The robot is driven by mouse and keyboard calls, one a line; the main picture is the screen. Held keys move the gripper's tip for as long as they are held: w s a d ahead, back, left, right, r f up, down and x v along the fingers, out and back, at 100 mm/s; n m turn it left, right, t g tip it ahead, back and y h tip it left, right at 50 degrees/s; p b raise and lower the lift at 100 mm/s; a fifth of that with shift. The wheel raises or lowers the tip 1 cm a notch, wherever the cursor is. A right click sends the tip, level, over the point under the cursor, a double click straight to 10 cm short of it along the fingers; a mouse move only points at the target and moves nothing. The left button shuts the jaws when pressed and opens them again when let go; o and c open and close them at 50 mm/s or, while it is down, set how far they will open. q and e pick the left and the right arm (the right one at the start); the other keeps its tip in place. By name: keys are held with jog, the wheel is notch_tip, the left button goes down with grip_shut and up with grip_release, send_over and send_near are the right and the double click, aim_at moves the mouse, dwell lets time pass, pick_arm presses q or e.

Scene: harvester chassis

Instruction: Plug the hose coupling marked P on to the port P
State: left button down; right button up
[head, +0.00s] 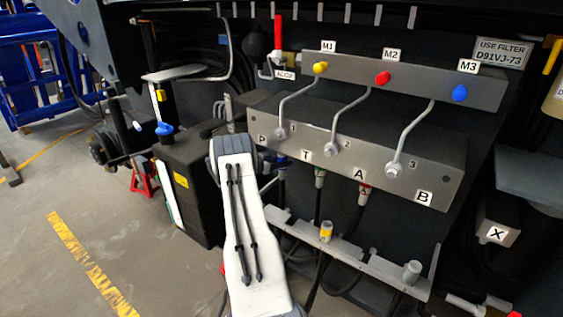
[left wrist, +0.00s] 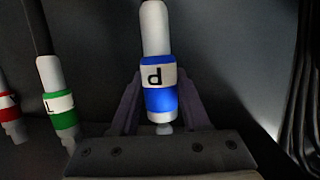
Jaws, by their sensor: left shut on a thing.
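The hose coupling marked P (left wrist: 161,102), grey-white with a blue band, sits between the two fingers of my left gripper (left wrist: 160,90) in the left wrist view. The gripper is shut on it, and its label appears upside down. In the head view my left arm hides most of the gripper. A small blue patch (head: 282,172) that looks like the coupling shows just under the grey port block (head: 441,184), near the label P (head: 262,138). Port P itself is hidden, so I cannot tell whether the coupling touches it. My right gripper is not in view.
A green-banded coupling (head: 320,178) hangs under T and a red-banded one (head: 364,192) under A, close beside the held coupling. A metal bracket rail (head: 385,271) lies below. A black tank (head: 192,178) stands to the left.

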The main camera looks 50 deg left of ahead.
pick_arm(q)
jog(key=shift+r+p, duration=1.35)
jog(key=shift+r, duration=0.6)
jog(key=shift+c, duration=1.5)
grip_release()
jog(key=shift+f, duration=0.15)
